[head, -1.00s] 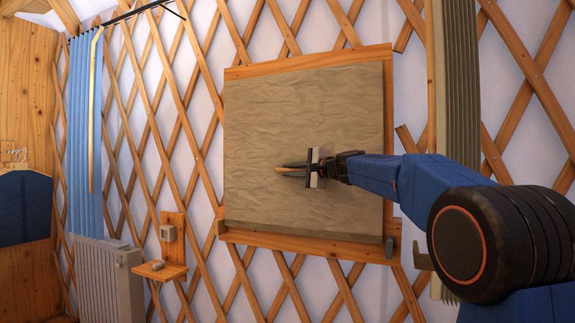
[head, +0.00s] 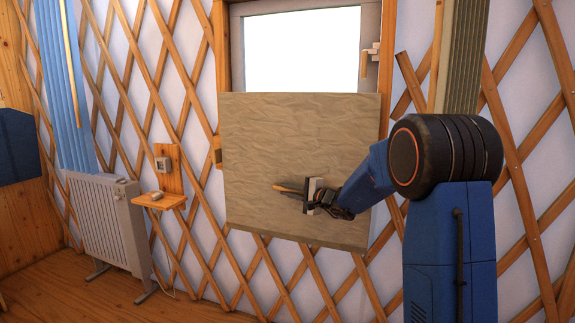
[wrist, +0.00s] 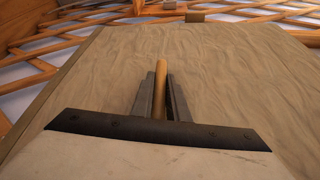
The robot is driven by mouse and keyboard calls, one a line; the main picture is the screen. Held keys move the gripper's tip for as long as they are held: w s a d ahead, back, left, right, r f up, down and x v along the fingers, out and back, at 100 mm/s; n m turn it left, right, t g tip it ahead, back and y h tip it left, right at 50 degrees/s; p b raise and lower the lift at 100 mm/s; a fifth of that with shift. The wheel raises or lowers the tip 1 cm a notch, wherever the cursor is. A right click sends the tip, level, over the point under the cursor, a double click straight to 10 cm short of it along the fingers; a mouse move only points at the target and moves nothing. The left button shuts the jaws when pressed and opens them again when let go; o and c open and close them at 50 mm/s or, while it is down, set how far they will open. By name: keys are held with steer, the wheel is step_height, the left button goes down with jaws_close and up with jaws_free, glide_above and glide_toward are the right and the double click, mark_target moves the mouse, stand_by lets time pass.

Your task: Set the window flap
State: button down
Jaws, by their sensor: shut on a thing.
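The window flap (head: 255,130) is a tan, crumpled-looking rectangular panel on the lattice wall. It covers the lower part of the window opening and hangs below it; the bright window pane (head: 300,48) shows above its top edge. My gripper (head: 294,192) is in front of the flap's lower middle. Its jaws are shut on a thin wooden rod (head: 287,188), which points left in the head view. In the wrist view the rod (wrist: 160,85) stands between the two dark fingers (wrist: 160,98), with the flap (wrist: 225,75) behind. Where the rod joins the flap is hidden.
A window handle (head: 371,55) is at the window's right edge. A small wooden block (head: 216,151) is beside the flap's left edge. A white radiator (head: 108,222) and a small shelf (head: 160,201) are at left. Floor (head: 200,300) shows below.

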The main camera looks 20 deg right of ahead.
mark_target(288, 235)
step_height(288, 235, down, 19)
steer(key=shift+f, duration=0.1)
stand_by(0.3)
steer(key=c, duration=2)
jaws_free()
steer(key=v, duration=1.7)
steer(key=shift+s, duration=0.2)
steer(key=shift+d, duration=0.1)
